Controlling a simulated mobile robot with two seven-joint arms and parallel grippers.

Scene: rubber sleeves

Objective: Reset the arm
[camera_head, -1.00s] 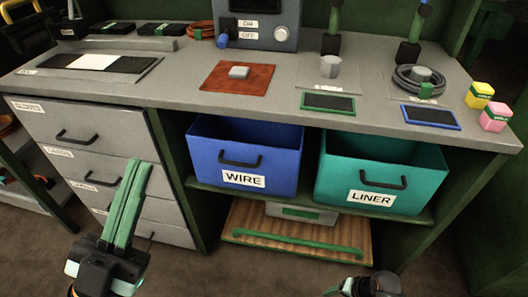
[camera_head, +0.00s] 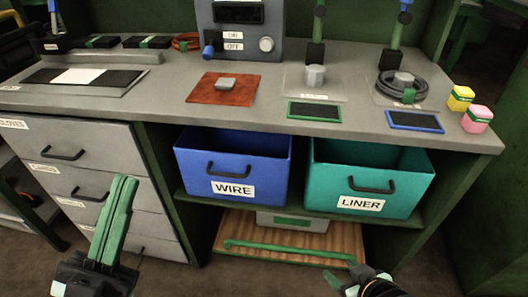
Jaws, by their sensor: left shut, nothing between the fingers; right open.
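My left gripper (camera_head: 125,190) has long green fingers that lie together, shut and empty. It points up in front of the grey drawer unit (camera_head: 75,145) at the left, apart from the bench. My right gripper (camera_head: 345,277) shows only partly at the bottom edge, right of the middle. Its green fingertips are spread, with nothing visible between them, in front of the low wooden shelf (camera_head: 340,240). The rest of my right arm is cut off by the frame.
The workbench (camera_head: 150,112) holds a control box (camera_head: 240,28), a brown mat (camera_head: 215,88), a black cable coil (camera_head: 402,88), and yellow (camera_head: 460,97) and pink (camera_head: 476,120) blocks. A blue WIRE bin (camera_head: 232,165) and a teal LINER bin (camera_head: 368,180) sit below it. The floor in front is clear.

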